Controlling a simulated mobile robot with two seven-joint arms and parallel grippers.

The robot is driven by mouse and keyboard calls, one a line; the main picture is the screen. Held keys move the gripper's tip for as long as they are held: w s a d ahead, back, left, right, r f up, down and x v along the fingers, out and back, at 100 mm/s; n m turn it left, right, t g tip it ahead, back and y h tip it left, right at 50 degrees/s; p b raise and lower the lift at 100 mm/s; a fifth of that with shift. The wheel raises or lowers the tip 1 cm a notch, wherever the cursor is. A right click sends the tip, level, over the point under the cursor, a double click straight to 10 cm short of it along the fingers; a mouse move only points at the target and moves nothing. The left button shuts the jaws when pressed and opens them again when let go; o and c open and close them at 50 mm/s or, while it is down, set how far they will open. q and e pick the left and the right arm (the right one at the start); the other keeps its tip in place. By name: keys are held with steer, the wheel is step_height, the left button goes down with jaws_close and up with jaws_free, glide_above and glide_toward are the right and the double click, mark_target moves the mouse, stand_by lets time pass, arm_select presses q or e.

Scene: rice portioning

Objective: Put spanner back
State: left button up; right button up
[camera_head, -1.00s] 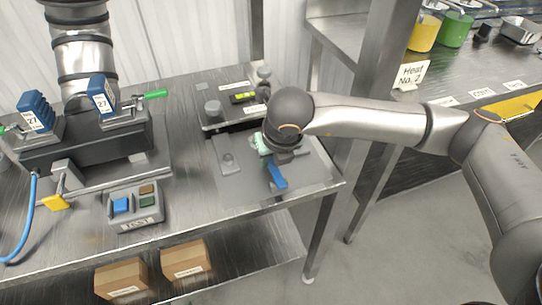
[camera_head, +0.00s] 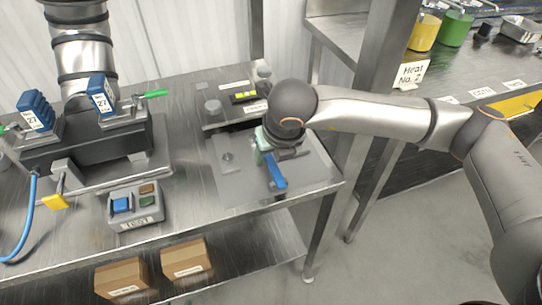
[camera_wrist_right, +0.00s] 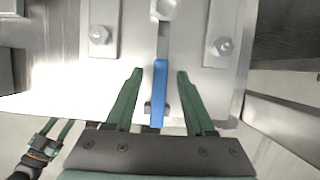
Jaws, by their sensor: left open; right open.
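The spanner's blue handle (camera_head: 275,171) shows at the right of the bench, by a grey plate (camera_head: 235,188). In the right wrist view the spanner (camera_wrist_right: 160,95) points away from me, its metal head at the top edge, over the pale plate with two bolts. My right gripper (camera_head: 268,150) is over the spanner; in the wrist view its green fingers (camera_wrist_right: 160,73) stand apart on either side of the blue handle, with gaps on both sides. My left gripper (camera_wrist_right: 56,128) appears at the lower left of the wrist view, fingers apart and empty; it is not visible in the head view.
A fixture (camera_head: 90,145) with blue blocks and green-handled clamps stands at the left. A button box (camera_head: 136,205) sits near the front edge. A raised block with a level (camera_head: 243,96) is behind the plate. Boxes (camera_head: 186,259) lie on the lower shelf.

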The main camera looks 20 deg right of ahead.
steer(key=v, duration=1)
steer(key=shift+r, duration=0.2)
steer(key=shift+s, duration=0.15)
